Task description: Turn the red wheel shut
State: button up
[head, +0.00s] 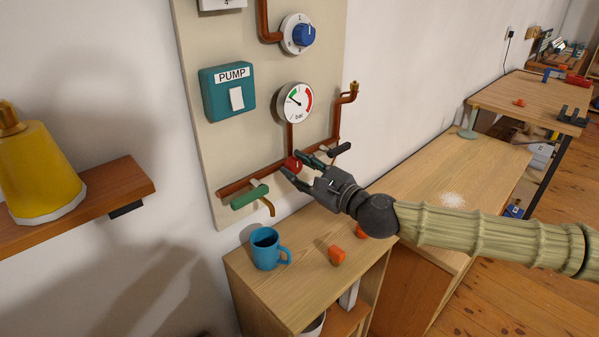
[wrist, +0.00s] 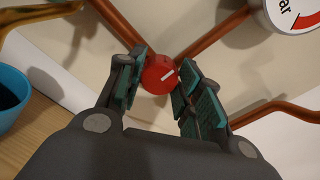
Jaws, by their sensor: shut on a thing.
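The red wheel (wrist: 158,74) is a small round knob with a white mark line on its face. It sits on the copper pipe of the wall panel, and it also shows in the head view (head: 292,164), partly hidden by my fingers. My gripper (head: 297,163) reaches it from the right. In the wrist view my gripper (wrist: 158,82) has its two teal-padded fingers on either side of the wheel, shut on its rim. The white mark line runs slantwise, from lower left to upper right in the wrist view.
Around the wheel are a green-handled valve (head: 248,196), a black-handled tap (head: 340,149), a pressure gauge (head: 295,102), a blue knob (head: 304,35) and a pump switch (head: 228,91). Below, a blue mug (head: 266,249) and orange pieces (head: 337,255) stand on the wooden cabinet (head: 310,285).

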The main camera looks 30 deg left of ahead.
jog(key=shift+m, duration=0.3)
jog(key=o, duration=1)
jog(key=shift+v, duration=6)
